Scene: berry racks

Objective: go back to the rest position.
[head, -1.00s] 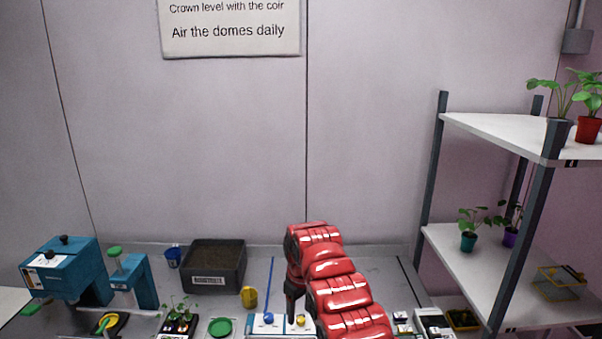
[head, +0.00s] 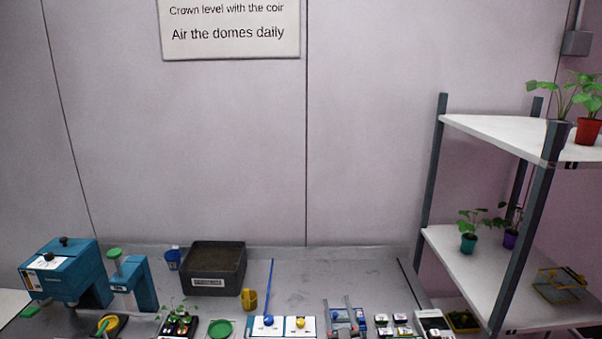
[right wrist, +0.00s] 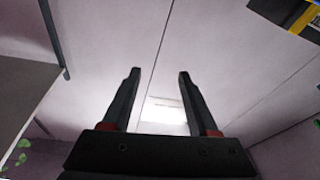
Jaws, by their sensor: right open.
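My right gripper (right wrist: 159,72) shows in the right wrist view, with its two dark fingers apart and nothing between them. Behind the fingers are a pale wall with a dark seam and a bright light patch. I cannot make out the right arm in the head view. My left gripper is in neither view.
The grey bench holds a dark soil box (head: 215,268), a yellow cup (head: 249,299), a green disc (head: 220,328), a blue-and-grey device (head: 345,321) and a teal machine (head: 65,269). A white shelf rack (head: 470,262) with potted plants stands at right. The bench's back right is clear.

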